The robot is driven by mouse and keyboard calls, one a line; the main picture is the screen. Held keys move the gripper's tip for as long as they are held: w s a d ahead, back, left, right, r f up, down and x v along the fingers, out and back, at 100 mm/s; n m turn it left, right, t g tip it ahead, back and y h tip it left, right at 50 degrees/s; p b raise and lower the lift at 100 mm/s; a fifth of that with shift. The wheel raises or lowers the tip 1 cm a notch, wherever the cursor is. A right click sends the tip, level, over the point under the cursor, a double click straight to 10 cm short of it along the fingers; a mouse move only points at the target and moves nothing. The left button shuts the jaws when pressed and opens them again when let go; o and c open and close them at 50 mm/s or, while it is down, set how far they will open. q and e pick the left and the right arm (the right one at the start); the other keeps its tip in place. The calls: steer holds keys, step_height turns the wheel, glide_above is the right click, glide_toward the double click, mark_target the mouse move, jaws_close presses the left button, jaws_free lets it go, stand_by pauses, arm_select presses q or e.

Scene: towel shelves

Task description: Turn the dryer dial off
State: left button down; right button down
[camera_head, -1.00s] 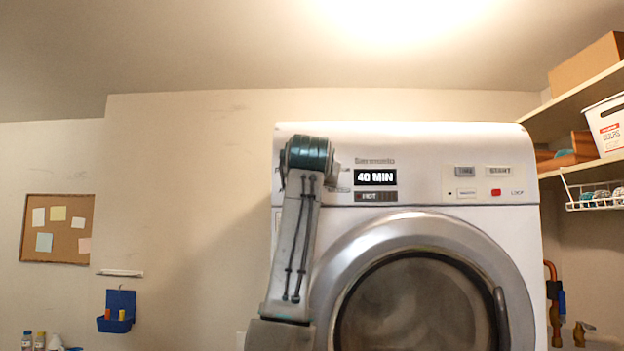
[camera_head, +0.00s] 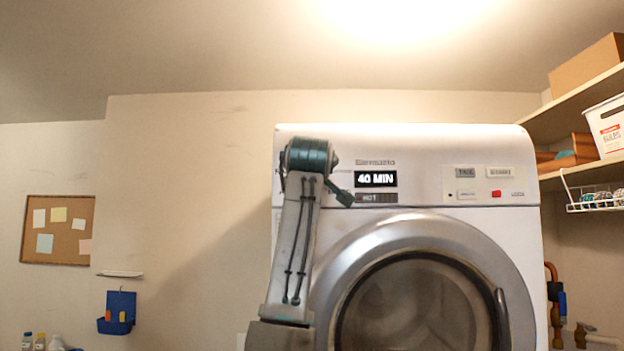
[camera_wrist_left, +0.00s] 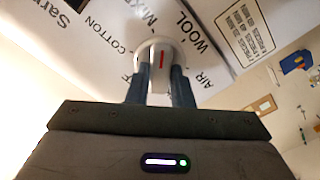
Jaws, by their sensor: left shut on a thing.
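The dryer dial (camera_wrist_left: 160,52) is a round white knob with a red mark, seen in the left wrist view. My left gripper (camera_wrist_left: 160,76) is shut on it, one finger on each side. The labels COTTON, WOOL and AIR show around the dial. Another label is partly hidden. The dryer (camera_head: 455,150) is white and its display (camera_head: 376,179) reads 40 MIN, with HOT below. In the head view my left arm stands in front of the panel's left part and hides the dial. My right gripper is not in view.
The round dryer door (camera_head: 500,240) is closed below the panel. Buttons, one of them red (camera_head: 496,194), sit on the panel's right. Shelves with boxes (camera_head: 590,68) stand at the right. A cork board (camera_head: 57,250) hangs on the left wall.

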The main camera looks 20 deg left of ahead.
arm_select(q)
steer(key=n, duration=0.8)
steer(key=n+p, duration=0.1)
steer(key=n, duration=0.7)
steer(key=f+n+p, duration=0.1)
steer(key=n, duration=0.6)
steer(key=shift+w+n, duration=0.1)
steer(key=shift+n, duration=0.3)
steer(key=c, duration=1.5)
jaws_free()
steer(key=shift+r, duration=0.1)
steer(key=shift+o, duration=1.1)
steer(key=shift+r, duration=0.2)
